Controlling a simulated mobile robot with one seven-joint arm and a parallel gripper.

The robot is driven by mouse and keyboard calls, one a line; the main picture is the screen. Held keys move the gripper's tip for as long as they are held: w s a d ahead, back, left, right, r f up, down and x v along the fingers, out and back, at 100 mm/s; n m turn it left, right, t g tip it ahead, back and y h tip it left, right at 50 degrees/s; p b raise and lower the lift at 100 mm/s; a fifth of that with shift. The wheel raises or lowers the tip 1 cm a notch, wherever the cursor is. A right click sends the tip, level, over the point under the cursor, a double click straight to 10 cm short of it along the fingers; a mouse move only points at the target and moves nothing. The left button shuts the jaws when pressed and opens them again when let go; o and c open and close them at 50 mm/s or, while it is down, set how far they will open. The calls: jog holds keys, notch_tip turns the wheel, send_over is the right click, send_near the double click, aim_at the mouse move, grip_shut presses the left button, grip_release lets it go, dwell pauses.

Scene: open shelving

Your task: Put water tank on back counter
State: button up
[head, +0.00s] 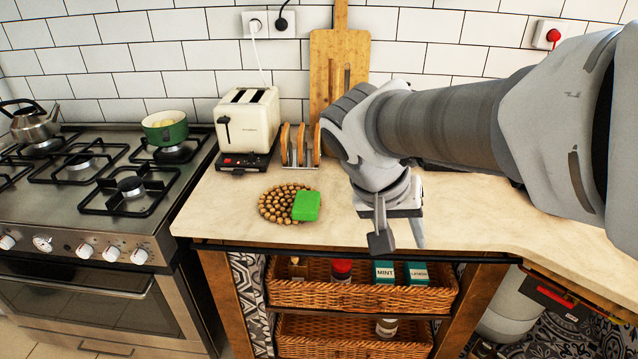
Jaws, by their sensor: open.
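I cannot pick out a water tank for certain. A pale rounded container (508,312) stands under the counter at the lower right, partly cut off by the counter edge; I cannot tell what it is. The beige counter (240,205) runs along the tiled wall. My gripper (400,238) is above the counter's front edge, right of centre, pointing down. Its two fingers are apart with nothing seen between them. My arm comes in from the right and hides part of the counter and wall behind it.
A green block (306,206) lies on a round wooden-bead trivet (279,203). A cream toaster (248,120), toast rack (300,146) and cutting boards (338,65) stand behind. The stove (95,190) is at left. Wicker baskets (345,294) with packages sit on shelves below. The right counter is bare in front.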

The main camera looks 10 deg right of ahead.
jog(key=s+a+r+n+t+y, duration=0.1)
jog(key=s+a+n+t+y, duration=0.3)
jog(key=s+a+n+y, duration=0.1)
jog(key=shift+s+a+r+n, duration=0.15)
jog(key=shift+s+a+n, duration=0.25)
jog(key=shift+a, duration=0.65)
jog(key=shift+s+r, duration=0.1)
notch_tip(320, 180, up, 10)
jog(key=p, duration=1)
